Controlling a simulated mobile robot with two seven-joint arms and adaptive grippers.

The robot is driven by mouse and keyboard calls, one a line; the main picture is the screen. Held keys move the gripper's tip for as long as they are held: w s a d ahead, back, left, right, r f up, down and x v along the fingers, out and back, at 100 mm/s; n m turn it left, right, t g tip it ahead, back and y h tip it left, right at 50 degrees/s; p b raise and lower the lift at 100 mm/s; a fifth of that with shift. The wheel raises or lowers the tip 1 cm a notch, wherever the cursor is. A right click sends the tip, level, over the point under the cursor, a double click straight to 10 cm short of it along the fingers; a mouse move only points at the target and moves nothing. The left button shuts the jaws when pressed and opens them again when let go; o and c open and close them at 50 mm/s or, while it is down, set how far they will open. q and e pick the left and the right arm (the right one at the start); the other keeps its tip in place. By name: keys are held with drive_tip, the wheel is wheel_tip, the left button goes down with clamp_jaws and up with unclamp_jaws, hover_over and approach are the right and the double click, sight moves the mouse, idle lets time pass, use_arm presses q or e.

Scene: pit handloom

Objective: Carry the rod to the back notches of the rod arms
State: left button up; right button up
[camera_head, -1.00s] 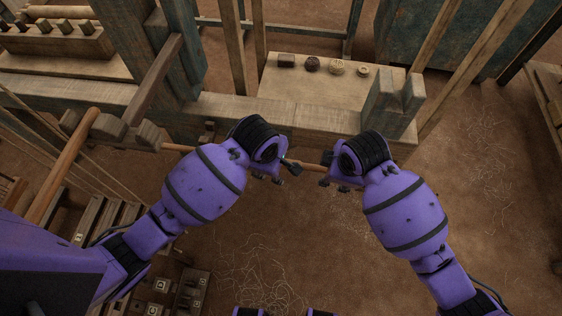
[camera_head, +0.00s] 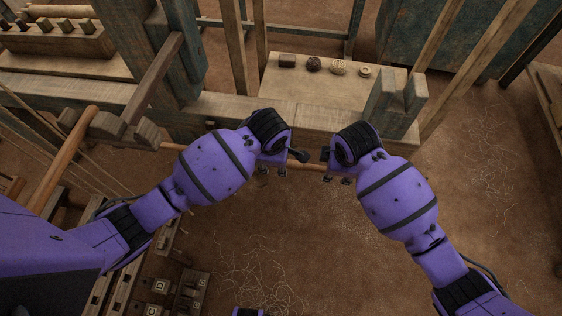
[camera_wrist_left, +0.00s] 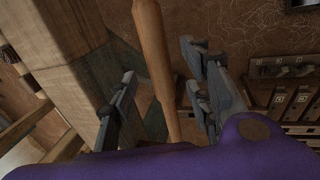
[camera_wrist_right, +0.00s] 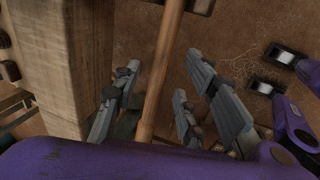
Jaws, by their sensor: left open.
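The rod (camera_head: 305,165) is a thin wooden bar lying roughly crosswise in front of the loom's front beam. Its middle runs behind my grippers in the head view. My left gripper (camera_head: 281,163) is open; in the left wrist view the rod (camera_wrist_left: 153,55) passes between its spread fingers, with gaps beside it. My right gripper (camera_head: 335,168) is also open; in the right wrist view the rod (camera_wrist_right: 161,75) passes between its fingers, apart from them. A notched wooden piece (camera_head: 108,124) stands at the left and a forked post (camera_head: 394,105) at the right.
The wooden beam (camera_head: 235,108) runs just behind the grippers. A board (camera_head: 300,92) behind it carries several small round items. A thicker wooden roller (camera_head: 62,170) slants at the left. Small labelled blocks (camera_head: 160,286) stand at the lower left.

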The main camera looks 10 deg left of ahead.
use_arm(q)
drive_tip(key=shift+x, duration=1.2)
use_arm(e)
drive_tip(key=shift+x, duration=1.15)
use_arm(q)
drive_tip(key=c, duration=1)
use_arm(e)
clamp_jaws()
use_arm(q)
clamp_jaws()
